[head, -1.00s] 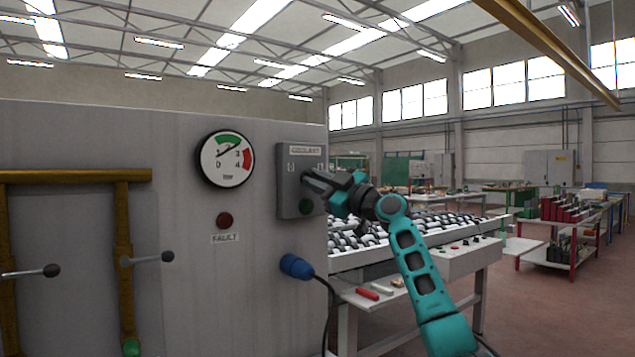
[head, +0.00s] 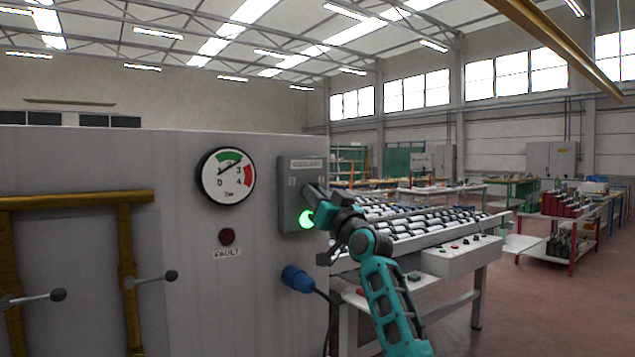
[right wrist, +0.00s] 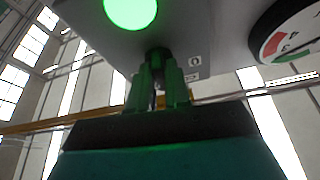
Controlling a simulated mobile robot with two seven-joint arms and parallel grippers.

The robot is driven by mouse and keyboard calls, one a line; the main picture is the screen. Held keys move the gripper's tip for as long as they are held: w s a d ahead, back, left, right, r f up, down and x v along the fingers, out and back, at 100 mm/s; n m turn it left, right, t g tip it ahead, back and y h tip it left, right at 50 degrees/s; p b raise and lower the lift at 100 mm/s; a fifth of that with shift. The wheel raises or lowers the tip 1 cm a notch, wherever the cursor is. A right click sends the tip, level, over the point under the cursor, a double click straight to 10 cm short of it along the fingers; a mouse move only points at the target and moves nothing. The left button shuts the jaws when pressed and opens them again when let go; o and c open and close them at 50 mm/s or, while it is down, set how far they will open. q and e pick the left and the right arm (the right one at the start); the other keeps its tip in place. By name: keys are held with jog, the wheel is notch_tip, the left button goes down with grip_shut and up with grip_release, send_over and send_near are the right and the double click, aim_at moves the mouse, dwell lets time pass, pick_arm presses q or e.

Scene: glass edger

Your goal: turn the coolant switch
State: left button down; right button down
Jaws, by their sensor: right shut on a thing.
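The coolant switch box (head: 289,206) is a grey box on the machine's grey panel, with a "COOLANT" label at its top. A green lamp (head: 306,219) glows at its lower right and shows large in the right wrist view (right wrist: 130,8). My right gripper (head: 311,191) reaches the box from the right, in front of its knob. In the right wrist view the fingers (right wrist: 158,70) are shut on the dark switch knob (right wrist: 157,54), which they mostly hide. A "0" mark shows beside them. My left gripper is in no view.
A round gauge (head: 228,176) and a dark red fault lamp (head: 227,236) are left of the box. A blue plug (head: 297,278) with a cable is below. A roller table (head: 450,258) stands behind my right arm.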

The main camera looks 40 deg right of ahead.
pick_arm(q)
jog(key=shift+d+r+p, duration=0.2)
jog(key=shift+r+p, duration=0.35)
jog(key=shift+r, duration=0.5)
pick_arm(e)
jog(key=m+g+h, duration=0.1)
jog(key=m+h, duration=0.1)
jog(key=m, duration=0.2)
jog(key=m+g+h, duration=0.1)
jog(key=m, duration=0.3)
jog(key=shift+a+r+h, duration=0.1)
jog(key=shift+a+h, duration=0.05)
jog(key=shift+h, duration=0.25)
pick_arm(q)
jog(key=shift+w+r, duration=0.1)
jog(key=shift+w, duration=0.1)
pick_arm(e)
jog(key=shift+m, duration=0.5)
jog(key=c, duration=1.2)
grip_release()
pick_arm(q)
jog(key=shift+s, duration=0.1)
pick_arm(e)
jog(key=shift+o, duration=0.2)
